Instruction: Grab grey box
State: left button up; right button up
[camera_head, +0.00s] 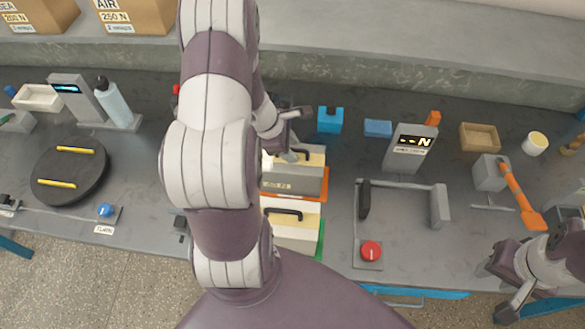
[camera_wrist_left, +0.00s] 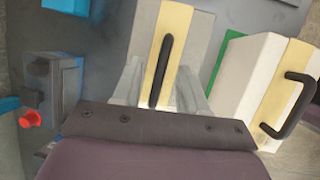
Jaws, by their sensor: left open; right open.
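The grey box (camera_head: 292,184) has a cream top strip and a black handle. It stands on an orange base at the middle of the bench, partly hidden by my left arm. My left gripper (camera_head: 288,148) is over its far part. In the left wrist view the gripper (camera_wrist_left: 160,82) is open, with its pale fingers on either side of the grey box's cream strip (camera_wrist_left: 178,45) and handle. Whether the fingers touch the box cannot be told. My right gripper (camera_head: 510,288) is open and empty at the front right, far from the box.
A white box (camera_head: 290,231) with a black handle stands on a green base just in front; it also shows in the left wrist view (camera_wrist_left: 246,78). A blue block (camera_head: 330,120), a grey display stand (camera_head: 409,150) and a barred fixture with a red knob (camera_head: 371,251) are to the right.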

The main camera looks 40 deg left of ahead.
pick_arm(q)
grip_shut()
dwell(1.3)
